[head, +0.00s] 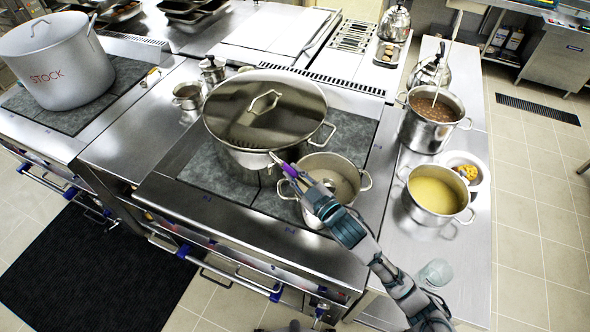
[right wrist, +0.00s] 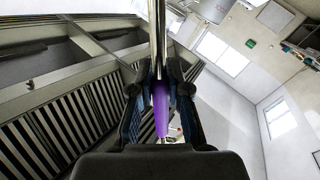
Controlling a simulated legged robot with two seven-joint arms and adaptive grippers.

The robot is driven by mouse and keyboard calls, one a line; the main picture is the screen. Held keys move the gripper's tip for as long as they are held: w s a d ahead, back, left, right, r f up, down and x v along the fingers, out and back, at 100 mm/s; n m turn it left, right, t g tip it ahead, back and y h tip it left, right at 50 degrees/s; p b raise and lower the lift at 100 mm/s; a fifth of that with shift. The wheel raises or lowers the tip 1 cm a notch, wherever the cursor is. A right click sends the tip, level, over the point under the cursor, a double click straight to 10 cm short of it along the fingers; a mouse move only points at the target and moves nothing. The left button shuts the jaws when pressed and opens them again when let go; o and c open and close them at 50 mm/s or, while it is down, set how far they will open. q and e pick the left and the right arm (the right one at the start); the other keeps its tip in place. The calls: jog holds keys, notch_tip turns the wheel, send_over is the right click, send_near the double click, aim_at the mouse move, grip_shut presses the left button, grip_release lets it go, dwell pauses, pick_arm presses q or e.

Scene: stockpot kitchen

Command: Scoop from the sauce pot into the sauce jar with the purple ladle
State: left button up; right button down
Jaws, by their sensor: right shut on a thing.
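The purple ladle (head: 289,170) is in my right gripper (head: 299,182), which is shut on its handle. In the right wrist view the purple grip (right wrist: 161,108) lies between the fingers, with a metal shaft running up from it; I cannot make out its bowl. The gripper is above the left side of an open steel pot (head: 345,190), in front of the big lidded pot. A pot of yellow liquid (head: 435,192) stands on the right counter. Which pot is the sauce pot is unclear. A small clear glass jar (head: 435,272), perhaps the sauce jar, is near my right forearm. My left gripper is out of view.
The large lidded pot (head: 262,112) stands on the stove close to the gripper. A pot of brown soup (head: 428,130) with an upright utensil and a white bowl of orange food (head: 480,178) are on the right counter. A STOCK pot (head: 58,75) is far left.

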jog(key=shift+f+b, duration=1.25)
jog(key=shift+f, duration=1.5)
jog(key=shift+w+d+r+m, duration=0.45)
jog(key=shift+w+d+r, duration=0.1)
jog(key=shift+d, duration=0.15)
jog(key=shift+w+d+r+m, duration=0.4)
jog(key=shift+w+d, duration=0.1)
jog(key=shift+d, duration=0.2)
jog(key=shift+w+d+r+m, duration=0.45)
jog(key=shift+w+d+r, duration=0.1)
jog(key=shift+d, duration=0.15)
notch_tip(320, 180, up, 19)
jog(key=shift+f, duration=0.1)
